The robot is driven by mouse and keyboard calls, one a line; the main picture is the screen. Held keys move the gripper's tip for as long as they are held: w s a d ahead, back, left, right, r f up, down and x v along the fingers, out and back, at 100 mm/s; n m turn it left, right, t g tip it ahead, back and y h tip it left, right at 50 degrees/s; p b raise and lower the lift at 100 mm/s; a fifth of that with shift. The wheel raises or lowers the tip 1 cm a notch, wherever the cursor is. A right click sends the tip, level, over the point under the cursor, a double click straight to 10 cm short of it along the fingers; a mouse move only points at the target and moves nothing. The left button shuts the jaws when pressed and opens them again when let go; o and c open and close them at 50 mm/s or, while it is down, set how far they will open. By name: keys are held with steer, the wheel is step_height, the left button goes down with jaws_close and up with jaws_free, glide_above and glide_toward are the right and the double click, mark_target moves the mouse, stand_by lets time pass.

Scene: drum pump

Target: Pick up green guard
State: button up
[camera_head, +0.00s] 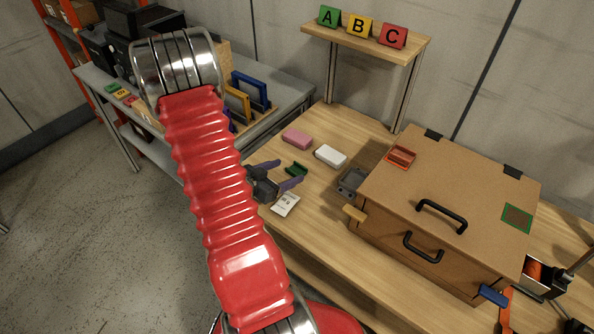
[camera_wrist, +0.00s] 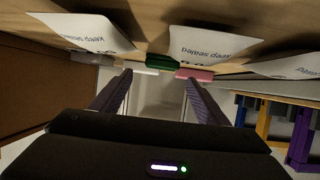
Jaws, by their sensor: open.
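The green guard (camera_head: 296,169) is a small dark green piece on the wooden table, near the pink and white blocks. My gripper (camera_head: 290,172) is open and low over the table, with its two purple fingers pointing toward the guard. In the wrist view the green guard (camera_wrist: 163,62) shows ahead of the gap between my fingertips (camera_wrist: 158,77). I cannot tell whether the fingers reach around it. Nothing is held.
A pink block (camera_head: 297,138) and a white block (camera_head: 330,156) lie beyond the guard. A white card (camera_head: 285,204) lies near my gripper. A grey tray (camera_head: 352,182) and a large brown box (camera_head: 450,190) stand to the right.

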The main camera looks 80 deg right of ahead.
mark_target(300, 166)
steer(key=shift+x, duration=0.85)
steer(key=shift+s+d, duration=0.1)
steer(key=shift+x, duration=2.5)
steer(key=shift+c, duration=0.4)
steer(key=c, duration=1)
